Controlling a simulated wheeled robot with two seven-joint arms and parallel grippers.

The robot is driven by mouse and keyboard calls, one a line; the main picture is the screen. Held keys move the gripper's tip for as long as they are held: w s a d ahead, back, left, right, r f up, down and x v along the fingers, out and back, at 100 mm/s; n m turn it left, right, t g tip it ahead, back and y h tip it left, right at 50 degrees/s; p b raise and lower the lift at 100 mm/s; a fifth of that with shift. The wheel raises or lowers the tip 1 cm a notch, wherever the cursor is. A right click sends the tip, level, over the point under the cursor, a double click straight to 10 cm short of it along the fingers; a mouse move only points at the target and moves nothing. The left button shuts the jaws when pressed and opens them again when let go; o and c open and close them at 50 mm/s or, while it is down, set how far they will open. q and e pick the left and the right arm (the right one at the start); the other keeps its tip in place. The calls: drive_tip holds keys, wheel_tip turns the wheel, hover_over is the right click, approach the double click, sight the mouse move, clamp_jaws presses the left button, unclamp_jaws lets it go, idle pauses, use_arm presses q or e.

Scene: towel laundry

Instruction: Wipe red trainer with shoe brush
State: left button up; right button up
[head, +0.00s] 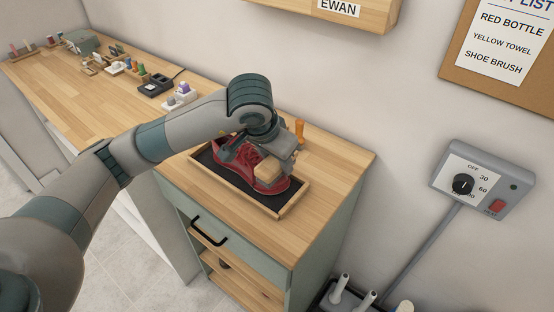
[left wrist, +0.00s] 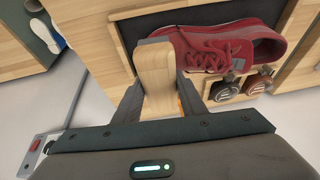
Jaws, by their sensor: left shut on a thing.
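The red trainer (head: 250,165) lies in a wooden-rimmed tray with a dark base (head: 285,207), on the counter's near end. It also shows in the left wrist view (left wrist: 235,42), with its laces facing the camera. My left gripper (head: 272,158) is over the toe half of the trainer and hides part of it. It is shut on a pale wooden block, the shoe brush (left wrist: 155,75), which also shows in the head view (head: 267,168). The brush is at the trainer's edge; its bristles are hidden, and I cannot tell whether it touches. My right gripper is not in view.
An orange handle (head: 299,130) stands behind the tray. Two round tins (left wrist: 226,88) lie beside the trainer. Several small items line the counter's (head: 65,85) far left. A wall control box (head: 482,185) is at the right. Bare counter (head: 335,165) lies right of the tray.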

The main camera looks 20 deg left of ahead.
use_arm(q)
drive_tip(key=shift+a+f, duration=0.1)
drive_tip(key=shift+f, duration=0.25)
